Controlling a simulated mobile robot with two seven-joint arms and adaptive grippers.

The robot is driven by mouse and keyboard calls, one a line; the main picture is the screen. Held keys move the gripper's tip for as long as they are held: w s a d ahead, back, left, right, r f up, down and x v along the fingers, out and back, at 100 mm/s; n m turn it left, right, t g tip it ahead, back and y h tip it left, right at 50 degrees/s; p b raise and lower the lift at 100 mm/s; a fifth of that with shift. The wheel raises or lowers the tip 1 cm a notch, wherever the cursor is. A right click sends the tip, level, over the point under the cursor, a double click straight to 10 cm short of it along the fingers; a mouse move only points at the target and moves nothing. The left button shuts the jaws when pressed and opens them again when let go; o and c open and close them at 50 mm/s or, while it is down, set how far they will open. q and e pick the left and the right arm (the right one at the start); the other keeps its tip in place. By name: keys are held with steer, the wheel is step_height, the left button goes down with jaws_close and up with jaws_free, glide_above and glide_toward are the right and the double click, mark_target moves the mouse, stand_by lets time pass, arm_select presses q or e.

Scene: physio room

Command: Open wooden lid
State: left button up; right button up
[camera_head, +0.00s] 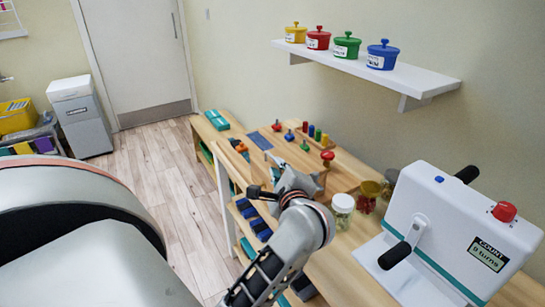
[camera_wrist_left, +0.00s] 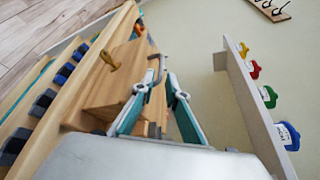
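My left gripper (camera_head: 292,183) is over the wooden bench, seen from behind in the head view and partly hidden by its own wrist. In the left wrist view the left gripper (camera_wrist_left: 157,84) has its two teal-and-grey fingers spread apart. A wooden box-like piece with a flat top (camera_wrist_left: 112,78) lies ahead and to the left of the fingers; I cannot tell where its lid ends. A grey metal handle (camera_wrist_left: 157,64) stands close to the left fingertip; I cannot tell whether they touch. A brass-coloured knob (camera_wrist_left: 109,60) is farther left. My right gripper is not in view.
The bench holds coloured pegs (camera_head: 318,134), a glass jar (camera_head: 342,211) and a white crank machine (camera_head: 455,240) at the right. A wall shelf (camera_head: 365,73) with coloured pots (camera_head: 347,46) hangs above. Floor (camera_head: 165,180) left of the bench is clear.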

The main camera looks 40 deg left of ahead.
mark_target(273, 158)
arm_select(q)
steer(key=x, duration=0.6)
steer(key=shift+r, duration=0.15)
steer(key=shift+w+a, duration=0.3)
steer(key=shift+a, duration=0.15)
jaws_close()
